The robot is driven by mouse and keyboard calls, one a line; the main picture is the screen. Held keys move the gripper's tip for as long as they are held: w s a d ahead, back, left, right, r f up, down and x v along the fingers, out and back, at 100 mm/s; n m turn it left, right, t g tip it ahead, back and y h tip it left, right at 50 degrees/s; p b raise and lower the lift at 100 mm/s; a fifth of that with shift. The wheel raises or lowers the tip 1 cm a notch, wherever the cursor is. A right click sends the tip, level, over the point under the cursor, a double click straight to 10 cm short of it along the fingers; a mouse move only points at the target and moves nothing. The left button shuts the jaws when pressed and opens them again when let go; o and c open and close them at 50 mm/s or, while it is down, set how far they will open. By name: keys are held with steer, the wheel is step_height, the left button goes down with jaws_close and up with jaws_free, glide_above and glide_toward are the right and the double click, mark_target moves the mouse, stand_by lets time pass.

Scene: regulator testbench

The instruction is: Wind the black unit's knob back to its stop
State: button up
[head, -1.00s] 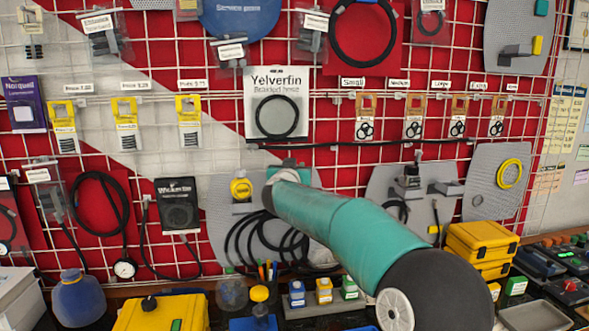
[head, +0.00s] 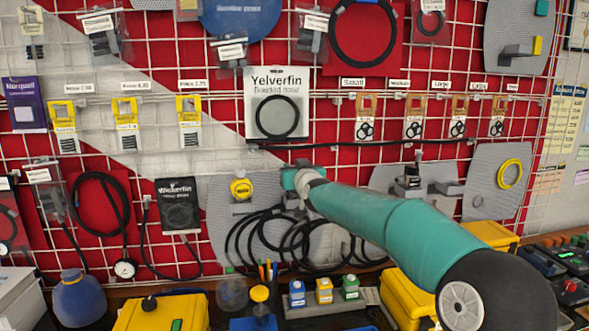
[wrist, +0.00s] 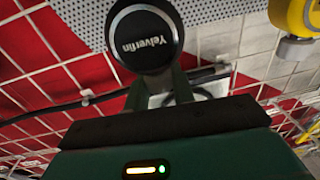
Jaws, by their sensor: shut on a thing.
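The black unit's round knob (wrist: 145,38), lettered "Yelverfin", fills the upper middle of the wrist view, its lettering upside down. My gripper (wrist: 160,88) is shut on this knob, with green finger parts close around it and its green housing along the bottom. In the head view my gripper (head: 292,178) is at the grey perforated panel (head: 220,232), right of a yellow-topped unit. There the gripper and arm hide most of the black unit. No mark showing how far the knob is turned can be made out.
The yellow-topped unit (head: 241,187) is close beside; it also shows at the wrist view's upper right (wrist: 297,18). Black hoses (head: 265,238) hang below my gripper. Small bottles (head: 323,290) and yellow cases (head: 160,312) stand on the bench. Another unit (head: 410,180) is farther right.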

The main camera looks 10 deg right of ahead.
steer(key=shift+w+f+n+g+y, duration=0.1)
steer(key=shift+f+n+g+y, duration=0.15)
steer(key=shift+n+y, duration=0.4)
steer(key=shift+f+n+g+y, duration=0.15)
steer(key=shift+f+n+y, duration=0.2)
steer(key=shift+y, duration=0.6)
steer(key=shift+a+r+n+g+y, duration=0.1)
steer(key=shift+a+n+g+y, duration=0.15)
steer(key=shift+n+y, duration=0.4)
steer(key=shift+d+r+n+g+y, duration=0.2)
steer(key=shift+n+g+y, duration=0.35)
steer(key=shift+y, duration=0.5)
steer(key=shift+d+r+n+g+y, duration=0.1)
steer(key=shift+r+n+g+y, duration=0.25)
steer(key=shift+n+y, duration=0.45)
steer(key=shift+n+g+y, duration=0.8)
steer(key=shift+g+y, duration=0.15)
steer(key=shift+y, duration=0.35)
steer(key=shift+n+g+y, duration=0.3)
steer(key=shift+g, duration=0.1)
steer(key=o, duration=1)
steer(key=shift+s+d, duration=0.15)
steer(key=shift+s, duration=0.05)
